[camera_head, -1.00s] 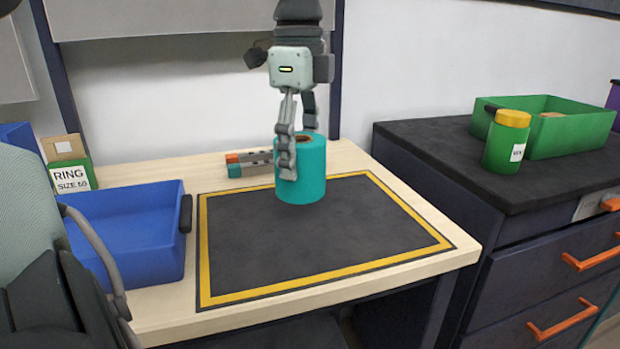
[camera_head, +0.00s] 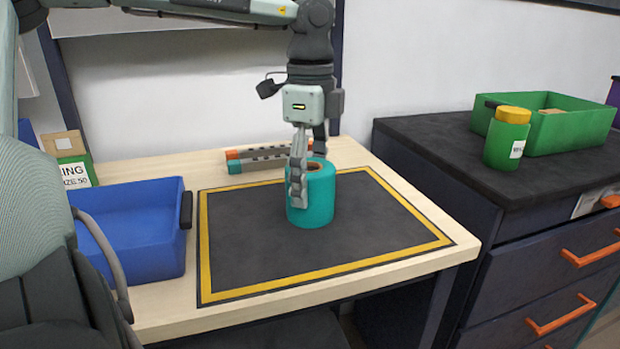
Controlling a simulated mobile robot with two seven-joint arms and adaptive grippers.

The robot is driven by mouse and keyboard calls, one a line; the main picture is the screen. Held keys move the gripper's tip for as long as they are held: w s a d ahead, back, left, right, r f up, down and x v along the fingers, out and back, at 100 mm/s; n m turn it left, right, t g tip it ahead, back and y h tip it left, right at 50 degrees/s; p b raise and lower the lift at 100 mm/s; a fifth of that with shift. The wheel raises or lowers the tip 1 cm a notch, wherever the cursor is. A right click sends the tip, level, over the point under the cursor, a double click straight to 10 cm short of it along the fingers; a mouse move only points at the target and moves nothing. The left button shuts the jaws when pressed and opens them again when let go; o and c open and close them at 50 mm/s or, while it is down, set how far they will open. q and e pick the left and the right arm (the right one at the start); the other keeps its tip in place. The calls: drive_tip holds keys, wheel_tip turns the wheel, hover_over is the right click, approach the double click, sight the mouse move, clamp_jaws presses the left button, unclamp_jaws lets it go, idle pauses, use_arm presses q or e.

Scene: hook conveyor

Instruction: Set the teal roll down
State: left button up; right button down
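The teal roll (camera_head: 320,205) is upright over the dark mat with the yellow border (camera_head: 265,245), towards its back right part. No gap shows under the roll, but I cannot tell whether it rests on the mat or hangs just above it. My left gripper (camera_head: 307,182) points down from above and is closed on the roll's wall. One finger lies along the outside facing me. The other finger goes down at the top behind it, and its tip is hidden. My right gripper is not in view.
A blue bin (camera_head: 135,238) stands left of the mat, with a ring box (camera_head: 72,160) behind it. A multicoloured bar (camera_head: 262,157) lies behind the mat. On the dark cabinet at right are a yellow-lidded green jar (camera_head: 506,142) and a green bin (camera_head: 570,130). The mat's front is clear.

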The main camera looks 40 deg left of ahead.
use_arm(q)
drive_tip(key=shift+o, duration=1.4)
wheel_tip(320, 180, up, 12)
drive_tip(key=shift+r, duration=0.15)
